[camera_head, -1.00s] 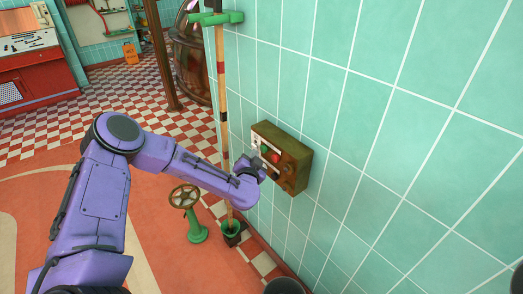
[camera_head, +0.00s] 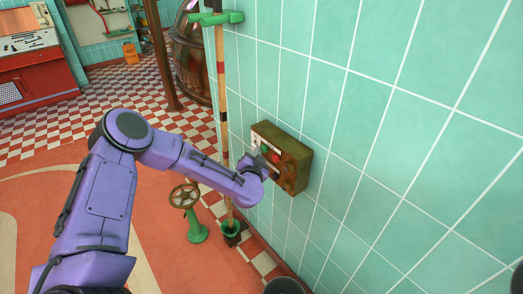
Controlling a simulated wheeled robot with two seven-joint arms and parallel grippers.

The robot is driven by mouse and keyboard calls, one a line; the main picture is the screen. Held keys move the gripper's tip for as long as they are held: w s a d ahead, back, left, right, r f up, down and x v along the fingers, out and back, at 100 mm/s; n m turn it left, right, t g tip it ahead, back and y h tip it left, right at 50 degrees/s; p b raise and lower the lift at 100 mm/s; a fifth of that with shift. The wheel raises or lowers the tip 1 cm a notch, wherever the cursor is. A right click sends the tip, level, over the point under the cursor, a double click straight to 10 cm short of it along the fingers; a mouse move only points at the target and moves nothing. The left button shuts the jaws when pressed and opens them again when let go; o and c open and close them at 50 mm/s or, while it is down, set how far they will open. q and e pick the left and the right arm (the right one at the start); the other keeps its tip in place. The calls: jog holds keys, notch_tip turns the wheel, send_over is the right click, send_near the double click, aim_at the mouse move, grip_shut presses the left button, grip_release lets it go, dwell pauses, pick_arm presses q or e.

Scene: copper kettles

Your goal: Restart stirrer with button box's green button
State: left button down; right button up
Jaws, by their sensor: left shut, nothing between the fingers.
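The button box (camera_head: 293,150) is a worn brown-olive box fixed to the tiled wall, right of the picture's middle. A red button (camera_head: 275,156) shows on its front face. I cannot make out the green button clearly; my gripper covers part of the face. My left gripper (camera_head: 260,155) is shut and empty, right at the front of the box with its fingertips by the upper left part of the face. I cannot tell whether they touch it. My right gripper is not in view.
A striped pole (camera_head: 223,110) stands in a green foot left of the box. A green stand with a handwheel (camera_head: 186,197) is on the floor beside it. A copper kettle (camera_head: 192,55) and a red control desk (camera_head: 38,70) are farther back.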

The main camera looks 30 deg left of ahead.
pick_arm(q)
jog(key=shift+w+d, duration=0.1)
jog(key=shift+w, duration=0.2)
jog(key=shift+s+r, duration=0.1)
dwell(0.4)
jog(key=shift+s+a+p, duration=0.3)
jog(key=shift+s+p, duration=0.25)
jog(key=shift+s, duration=0.2)
jog(key=s+p, duration=0.1)
jog(key=s+a, duration=0.1)
jog(key=s, duration=0.1)
jog(key=s+a+p, duration=0.1)
jog(key=shift+s+p, duration=0.3)
jog(key=shift+p, duration=0.05)
dwell(0.5)
